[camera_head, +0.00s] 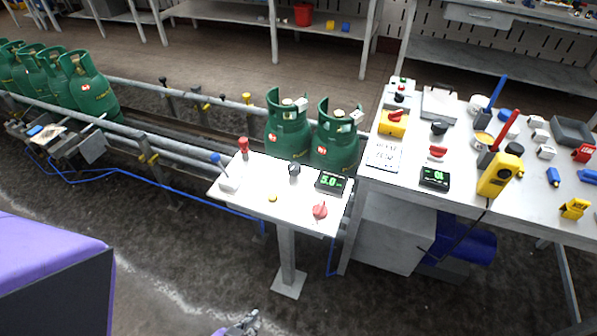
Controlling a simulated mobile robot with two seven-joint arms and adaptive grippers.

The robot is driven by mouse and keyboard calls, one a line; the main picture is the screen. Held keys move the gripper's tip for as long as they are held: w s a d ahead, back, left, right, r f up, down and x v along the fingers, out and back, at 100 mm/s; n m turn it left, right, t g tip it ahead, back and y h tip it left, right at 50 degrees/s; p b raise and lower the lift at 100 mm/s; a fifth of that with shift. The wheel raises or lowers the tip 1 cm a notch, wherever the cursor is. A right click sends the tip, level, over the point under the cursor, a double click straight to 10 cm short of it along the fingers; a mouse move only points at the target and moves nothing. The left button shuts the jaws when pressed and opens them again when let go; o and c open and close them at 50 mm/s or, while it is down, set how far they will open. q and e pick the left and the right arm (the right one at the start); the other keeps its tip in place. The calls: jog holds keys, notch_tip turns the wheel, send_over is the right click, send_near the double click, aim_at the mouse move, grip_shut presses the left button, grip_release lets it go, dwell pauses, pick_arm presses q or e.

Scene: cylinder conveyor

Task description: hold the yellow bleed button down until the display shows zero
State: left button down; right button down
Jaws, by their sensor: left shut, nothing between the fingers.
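The yellow bleed button (272,198) is a small round knob on the near part of the small white panel (246,192), which stands on a post. The display (330,181) on the same panel has green digits that look like 5.0. My left gripper (243,324) shows only in part at the bottom edge. It is shut and empty, well below and in front of the panel, apart from the button. My right gripper is not in view.
A cluttered bench (400,187) adjoins on the right. Floor before the panel is clear.

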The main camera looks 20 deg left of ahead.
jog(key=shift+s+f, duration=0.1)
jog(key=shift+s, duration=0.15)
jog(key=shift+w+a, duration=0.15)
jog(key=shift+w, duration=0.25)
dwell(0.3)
